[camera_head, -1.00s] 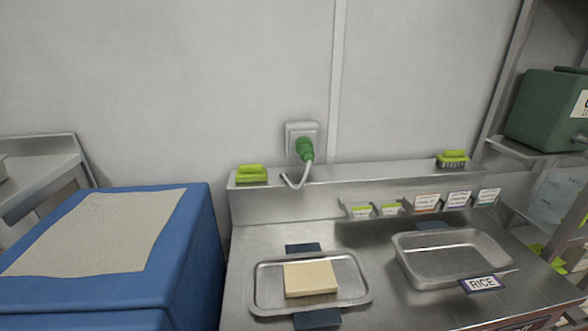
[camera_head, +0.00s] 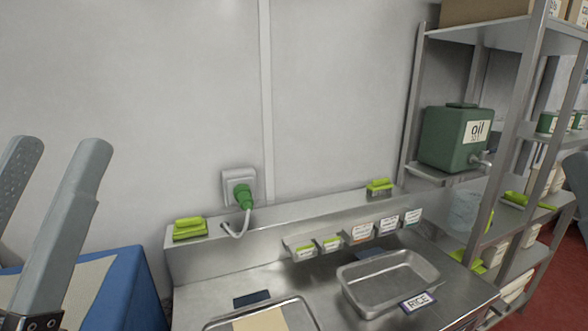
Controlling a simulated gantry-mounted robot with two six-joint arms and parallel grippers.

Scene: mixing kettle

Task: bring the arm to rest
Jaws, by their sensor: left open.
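My left gripper (camera_head: 58,150) is at the left edge of the head view, pointing up. Its two grey fingers stand well apart with nothing between them. It is in front of the grey wall, above the blue box (camera_head: 142,283) with a beige mat (camera_head: 88,287). My right gripper is not in view.
A steel counter (camera_head: 205,295) holds a tray (camera_head: 222,326) with a pale block (camera_head: 262,321), cut off below, and an empty RICE pan (camera_head: 390,283). Green brushes (camera_head: 189,228) sit on the ledge. A steel shelf with a green oil container (camera_head: 455,138) stands right.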

